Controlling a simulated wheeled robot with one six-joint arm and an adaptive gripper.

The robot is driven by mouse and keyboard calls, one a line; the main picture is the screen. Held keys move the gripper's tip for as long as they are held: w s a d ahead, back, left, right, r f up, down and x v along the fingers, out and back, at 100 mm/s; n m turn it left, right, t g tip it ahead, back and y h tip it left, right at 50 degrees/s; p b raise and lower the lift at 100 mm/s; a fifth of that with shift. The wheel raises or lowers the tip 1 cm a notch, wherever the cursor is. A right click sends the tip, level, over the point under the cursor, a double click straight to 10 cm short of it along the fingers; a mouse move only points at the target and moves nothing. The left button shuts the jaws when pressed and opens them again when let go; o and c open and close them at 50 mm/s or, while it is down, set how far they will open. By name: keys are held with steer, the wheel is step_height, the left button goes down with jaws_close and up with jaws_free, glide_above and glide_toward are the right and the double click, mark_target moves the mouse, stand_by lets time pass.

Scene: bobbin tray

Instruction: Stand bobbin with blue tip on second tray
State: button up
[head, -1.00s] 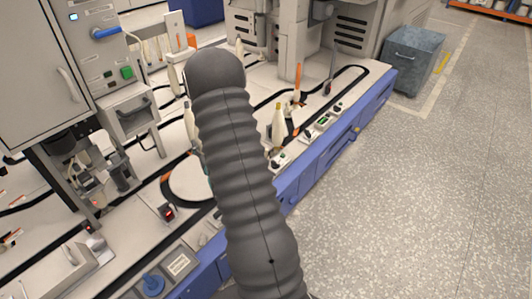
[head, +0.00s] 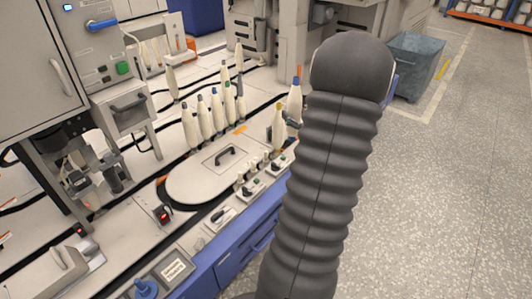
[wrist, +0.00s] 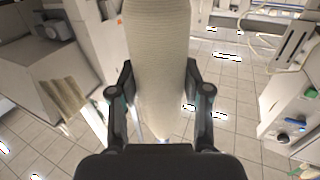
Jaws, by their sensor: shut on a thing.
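My gripper (wrist: 160,92) is shut on a cream bobbin (wrist: 158,50), one finger on each side of its body. The bobbin's upper part runs out of the wrist view, and its lower end is partly hidden behind the gripper. In the head view, a bobbin with a blue tip (head: 294,98) stands upright beside my arm, which hides most of my gripper. It appears to be the held one. Another blue-tipped bobbin (head: 216,108) stands in the middle row. I cannot tell which support is the second tray.
Several bobbins with other tips stand in the row, and a yellow-green-tipped bobbin (head: 279,125) stands near the front edge. A flat plate with a handle (head: 190,184) lies before the row. A control cabinet (head: 35,60) rises at left. Open floor (head: 450,180) lies right.

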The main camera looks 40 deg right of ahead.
steer(key=w+f, duration=1.1)
steer(key=w, duration=0.1)
steer(key=shift+a+f+y+b, duration=0.3)
steer(key=shift+a+b, duration=0.15)
steer(key=shift+f, duration=0.15)
steer(key=o, duration=0.9)
steer(key=v, duration=1.2)
